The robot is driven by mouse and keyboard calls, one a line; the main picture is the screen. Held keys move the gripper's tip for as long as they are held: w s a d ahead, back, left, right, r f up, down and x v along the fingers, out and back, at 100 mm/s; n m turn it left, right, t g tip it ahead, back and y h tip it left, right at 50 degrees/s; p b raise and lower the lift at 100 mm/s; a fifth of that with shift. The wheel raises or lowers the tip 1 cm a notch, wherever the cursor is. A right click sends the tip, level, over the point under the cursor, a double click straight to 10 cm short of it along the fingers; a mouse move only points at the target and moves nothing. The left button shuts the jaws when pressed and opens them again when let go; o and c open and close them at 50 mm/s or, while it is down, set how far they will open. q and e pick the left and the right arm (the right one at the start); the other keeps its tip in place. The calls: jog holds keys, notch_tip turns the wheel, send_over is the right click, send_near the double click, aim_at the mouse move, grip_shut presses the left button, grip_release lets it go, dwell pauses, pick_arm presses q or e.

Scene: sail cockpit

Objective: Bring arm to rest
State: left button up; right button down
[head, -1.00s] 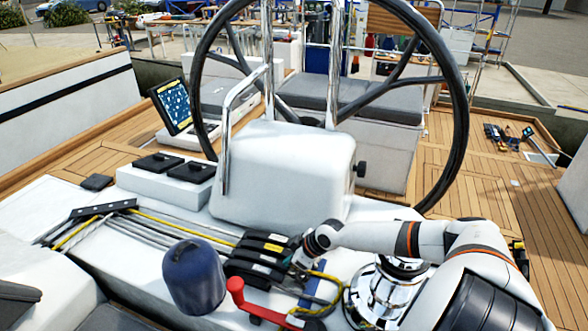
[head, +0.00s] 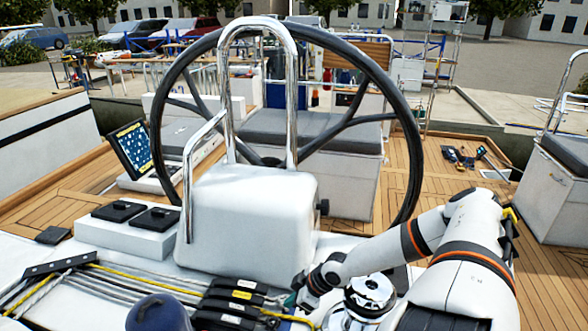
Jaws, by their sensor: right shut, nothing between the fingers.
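My right arm comes in from the right and reaches left across the cockpit top. My right gripper (head: 303,293) is small and dark at its end. It is shut and empty, just right of the black rope clutches (head: 236,300) and left of the chrome winch (head: 370,292). Whether it touches the clutches or the ropes there I cannot tell. My left arm and gripper are not in view.
The steering wheel (head: 419,165) and white pedestal (head: 250,222) with its chrome rail stand behind my right gripper. A blue-capped winch or cover (head: 158,313) is at the bottom edge. A chart screen (head: 132,148) stands left.

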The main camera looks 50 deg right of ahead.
jog(key=shift+s+r, duration=0.15)
jog(key=shift+s, duration=0.15)
jog(key=shift+d, duration=0.1)
dwell(0.3)
